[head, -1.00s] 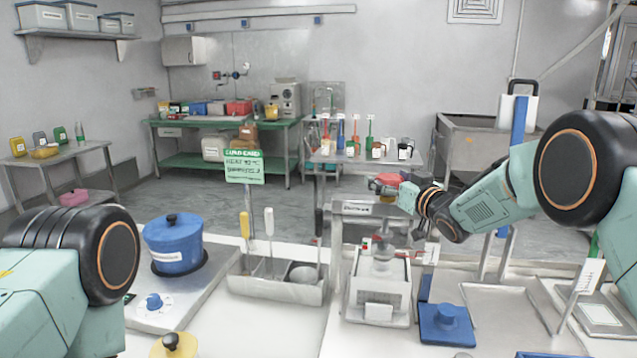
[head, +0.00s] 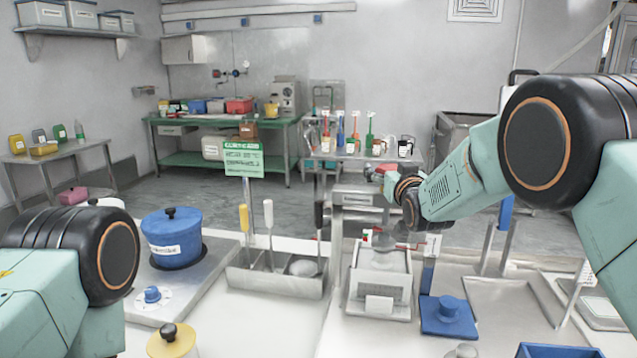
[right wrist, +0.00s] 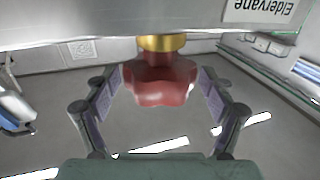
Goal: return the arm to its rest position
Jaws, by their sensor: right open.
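My right arm reaches in from the right in the head view, over the counter. Its gripper (head: 376,173) is small and far off there, beside a red part. In the right wrist view the open fingers of that gripper (right wrist: 160,82) stand on either side of a red lobed knob (right wrist: 160,84) with a brass collar. A gap shows between each finger and the knob. The knob sits against a grey body (right wrist: 130,22) with an upside-down "Eldervane" label. My left arm shows only as a joint and link at the left edge; its gripper is out of view.
A white-grey boxy appliance (head: 380,282) stands below my right arm.

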